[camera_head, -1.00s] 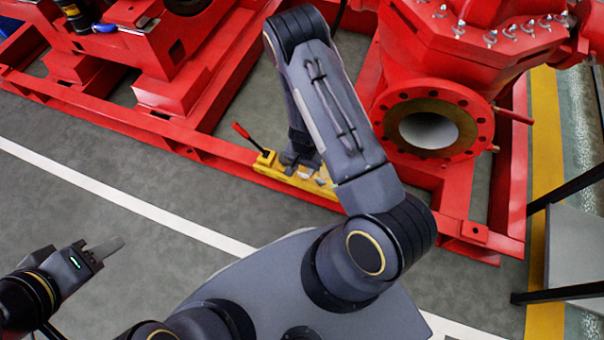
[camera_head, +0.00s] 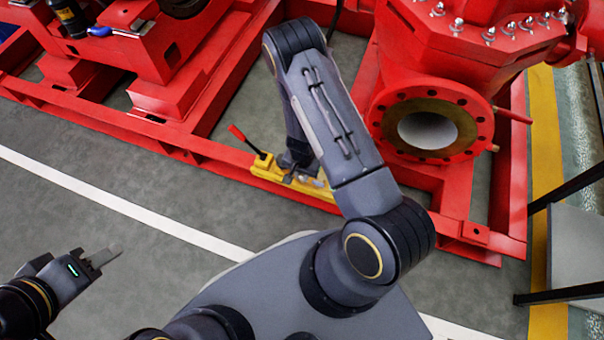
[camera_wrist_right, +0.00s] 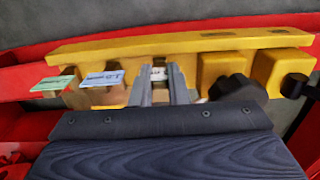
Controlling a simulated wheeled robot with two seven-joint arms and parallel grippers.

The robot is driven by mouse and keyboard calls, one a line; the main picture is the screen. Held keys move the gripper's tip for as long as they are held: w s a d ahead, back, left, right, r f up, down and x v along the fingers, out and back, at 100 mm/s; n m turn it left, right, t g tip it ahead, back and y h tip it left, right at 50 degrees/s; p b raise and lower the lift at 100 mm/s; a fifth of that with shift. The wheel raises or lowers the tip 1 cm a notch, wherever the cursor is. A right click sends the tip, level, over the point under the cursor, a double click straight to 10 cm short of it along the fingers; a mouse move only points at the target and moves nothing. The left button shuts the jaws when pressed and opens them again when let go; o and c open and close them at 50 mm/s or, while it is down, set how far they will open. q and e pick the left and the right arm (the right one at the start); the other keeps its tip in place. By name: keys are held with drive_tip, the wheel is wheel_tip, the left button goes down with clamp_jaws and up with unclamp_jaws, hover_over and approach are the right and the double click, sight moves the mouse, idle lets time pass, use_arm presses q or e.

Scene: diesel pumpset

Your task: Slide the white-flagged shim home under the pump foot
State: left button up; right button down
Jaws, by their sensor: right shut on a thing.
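The white-flagged shim (camera_wrist_right: 158,73) shows in the right wrist view as a small white label between the fingertips. My right gripper (camera_wrist_right: 160,88) is shut on it at the yellow holder (camera_wrist_right: 130,45). Most of the shim is hidden by the fingers. In the head view my right gripper (camera_head: 297,163) is at the yellow holder (camera_head: 268,168) on the red base rail, partly behind my arm. My left gripper (camera_head: 105,257) is at the lower left, away from everything; its finger gap is unclear. The red pump (camera_head: 425,95) stands right of my right arm; I cannot make out the foot gap.
A green-flagged shim (camera_wrist_right: 52,84) and a blue-flagged shim (camera_wrist_right: 102,78) sit left of the fingers in the holder. A black knob (camera_wrist_right: 237,88) is close on the right. A red-handled lever (camera_head: 245,141) rises at the holder's left end. The grey floor (camera_head: 110,170) is clear.

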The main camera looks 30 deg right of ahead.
drive_tip(key=shift+w+d, duration=0.8)
drive_tip(key=shift+d, duration=0.2)
drive_tip(key=shift+w+d, duration=0.8)
drive_tip(key=shift+d, duration=0.15)
drive_tip(key=c, duration=1.5)
unclamp_jaws()
drive_tip(key=shift+o, duration=0.5)
wheel_tip(320, 180, up, 8)
drive_tip(key=p, duration=0.3)
drive_tip(key=shift+p, duration=0.3)
